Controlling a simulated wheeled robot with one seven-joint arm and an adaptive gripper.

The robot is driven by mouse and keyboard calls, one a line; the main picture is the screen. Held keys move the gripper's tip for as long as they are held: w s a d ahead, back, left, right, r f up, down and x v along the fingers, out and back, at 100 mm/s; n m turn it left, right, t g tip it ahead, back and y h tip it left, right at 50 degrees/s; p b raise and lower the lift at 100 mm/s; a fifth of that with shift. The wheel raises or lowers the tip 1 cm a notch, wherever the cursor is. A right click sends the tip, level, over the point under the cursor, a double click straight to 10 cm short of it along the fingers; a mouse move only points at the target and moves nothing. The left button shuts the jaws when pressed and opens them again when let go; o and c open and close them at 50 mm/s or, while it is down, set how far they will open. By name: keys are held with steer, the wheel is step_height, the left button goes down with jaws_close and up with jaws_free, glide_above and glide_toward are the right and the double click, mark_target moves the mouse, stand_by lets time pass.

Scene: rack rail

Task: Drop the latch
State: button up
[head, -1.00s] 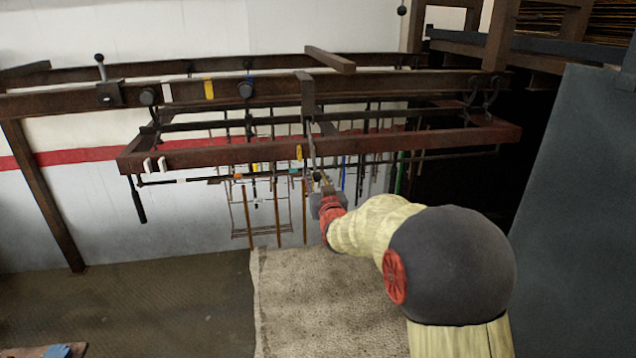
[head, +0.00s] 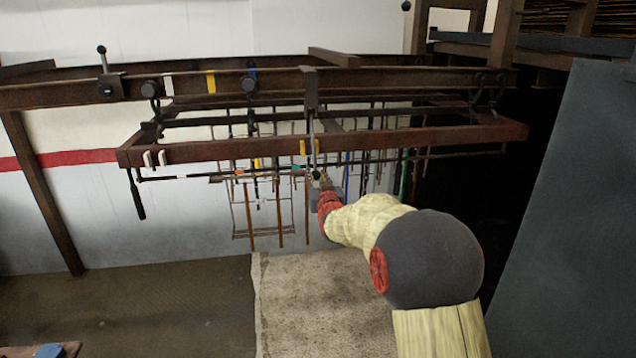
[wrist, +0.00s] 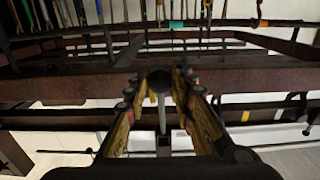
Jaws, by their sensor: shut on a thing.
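A thin grey lever (head: 311,135) hangs from a dark bracket (head: 310,92) on the upper brown rail and passes in front of the red-brown hanging frame (head: 225,150). My gripper (head: 317,182) is at its lower end. In the wrist view the lever's dark ball knob (wrist: 160,80) sits between the two fingers of my gripper (wrist: 161,78), which are shut on it. A second lever with a black ball (head: 101,50) stands upright on a block (head: 110,88) at the rail's left. Which lever is the latch, I cannot tell. My gripper hides part of the knob in the head view.
The frame hangs from the upper rail (head: 400,82) by rollers and hooks. Tools hang behind it. A black-handled bar (head: 138,200) hangs at the frame's left end. A dark grey panel (head: 560,220) stands at the right. A beige mat (head: 320,300) lies below.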

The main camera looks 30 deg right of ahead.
steer(key=shift+w+d+f+b, duration=0.2)
steer(key=shift+w+f+b, duration=0.1)
steer(key=shift+w, duration=0.45)
steer(key=shift+w+d+f+b, duration=0.2)
steer(key=shift+w+f+b, duration=0.15)
steer(key=shift+w, duration=0.45)
steer(key=shift+w+d+f+b, duration=0.2)
steer(key=shift+w+f+b, duration=0.1)
steer(key=shift+w, duration=0.45)
steer(key=shift+b+x, duration=0.35)
steer(key=shift+x, duration=1.75)
steer(key=o, duration=1)
steer(key=shift+c, duration=0.2)
steer(key=shift+s, duration=0.1)
steer(key=b+v, duration=0.5)
steer(key=v, duration=0.1)
steer(key=shift+s+a, duration=0.1)
steer(key=shift+s, duration=0.3)
